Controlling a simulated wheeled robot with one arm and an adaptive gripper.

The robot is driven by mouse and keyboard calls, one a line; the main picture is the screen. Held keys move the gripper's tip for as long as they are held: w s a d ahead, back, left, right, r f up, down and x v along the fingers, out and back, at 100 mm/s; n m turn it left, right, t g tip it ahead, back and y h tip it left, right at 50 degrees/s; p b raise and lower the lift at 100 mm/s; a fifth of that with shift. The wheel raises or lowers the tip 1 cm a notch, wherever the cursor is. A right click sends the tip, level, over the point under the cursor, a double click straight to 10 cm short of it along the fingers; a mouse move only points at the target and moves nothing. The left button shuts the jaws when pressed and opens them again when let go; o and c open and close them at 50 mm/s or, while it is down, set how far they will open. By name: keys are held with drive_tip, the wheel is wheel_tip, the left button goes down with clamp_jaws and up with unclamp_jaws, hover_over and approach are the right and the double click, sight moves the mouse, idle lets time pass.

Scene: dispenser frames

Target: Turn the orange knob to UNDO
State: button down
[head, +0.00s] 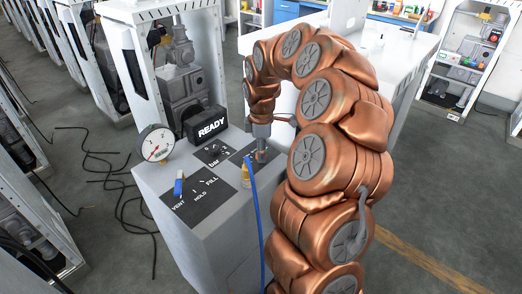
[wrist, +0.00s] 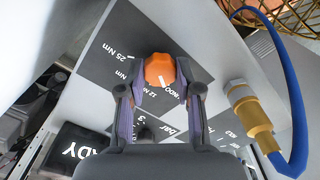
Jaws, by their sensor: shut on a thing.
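The orange knob (wrist: 159,69) sits on a dark label plate on the grey dispenser top. Printed marks around it read 25 Nm, 12 Nm and a partly covered word ending in "NDO". My gripper (wrist: 160,88) is shut on the knob, one finger on each side of it. A small white line shows on the knob near the partly covered word; its exact setting is hard to read. In the head view my gripper (head: 262,150) points down at the plate's right part, and the knob is mostly hidden there.
A brass fitting with a blue hose (wrist: 252,112) stands close beside the knob. The dispenser top also holds a round gauge (head: 155,144), a black READY box (head: 207,123) and a blue VENT/HOLD/FILL lever (head: 179,186). Black cables lie on the floor at left.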

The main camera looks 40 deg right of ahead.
idle(0.4)
drive_tip(key=c, duration=0.8)
unclamp_jaws()
drive_tip(key=shift+r, duration=0.1)
drive_tip(key=shift+r, duration=5.9)
